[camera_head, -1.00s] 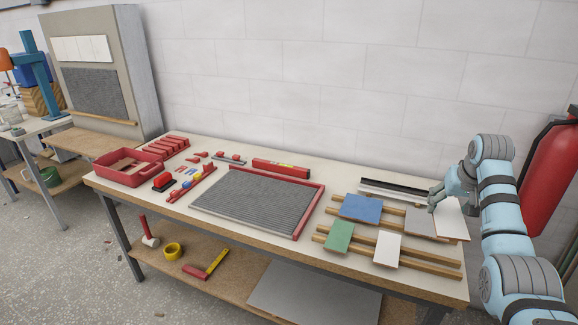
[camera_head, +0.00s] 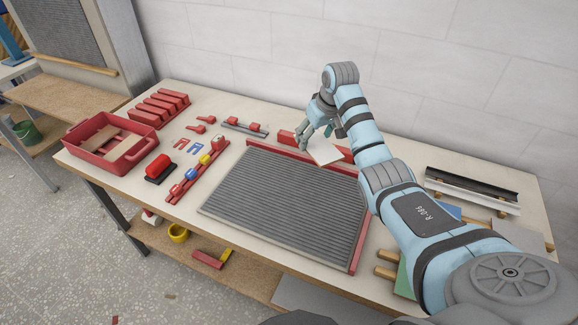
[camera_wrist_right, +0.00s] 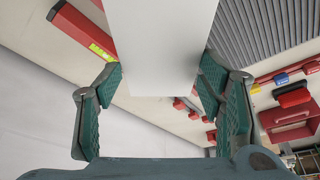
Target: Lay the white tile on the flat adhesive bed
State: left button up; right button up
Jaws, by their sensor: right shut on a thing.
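The white tile (camera_head: 326,152) is held in my right gripper (camera_head: 313,137), above the far edge of the flat adhesive bed. In the right wrist view the tile (camera_wrist_right: 160,45) sits between the two fingers, which close on its sides, and it reaches past the top of the picture. The flat adhesive bed (camera_head: 280,205) is a grey ridged slab on the table, with red strips along its far and right edges. The tile is apart from the bed's middle, which is bare. My left gripper is not in view.
A red tray (camera_head: 110,150), a red block rack (camera_head: 158,108) and small tools lie to the left. My right arm covers much of the wooden rails (camera_head: 387,264) at right.

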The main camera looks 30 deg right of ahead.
aim_at(316, 157)
jog(key=s+a+f+n, duration=0.1)
jog(key=f, duration=0.1)
jog(key=s+a+f+n+y+p, duration=0.1)
jog(key=n, duration=0.1)
jog(key=s+a+f+n, duration=0.1)
jog(key=f, duration=0.1)
jog(key=shift+s+f+n+y, duration=0.25)
jog(key=shift+f+n+y, duration=0.1)
jog(key=shift+n+y, duration=0.05)
jog(key=s+f+n, duration=0.1)
jog(key=s+a+f+n+b, duration=0.1)
jog(key=s+f, duration=0.1)
jog(key=s+a+f+n+y, duration=0.1)
jog(key=shift+s+a+f+b, duration=0.15)
jog(key=shift+f+b, duration=0.2)
jog(key=shift+b, duration=0.05)
jog(key=f+b, duration=0.3)
jog(key=shift+w+f, duration=0.3)
jog(key=shift+w, duration=0.1)
jog(key=shift+s, duration=0.25)
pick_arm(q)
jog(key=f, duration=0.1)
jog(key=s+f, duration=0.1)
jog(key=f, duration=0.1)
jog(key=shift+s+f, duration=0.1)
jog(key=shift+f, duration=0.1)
pick_arm(e)
jog(key=shift+f, duration=0.1)
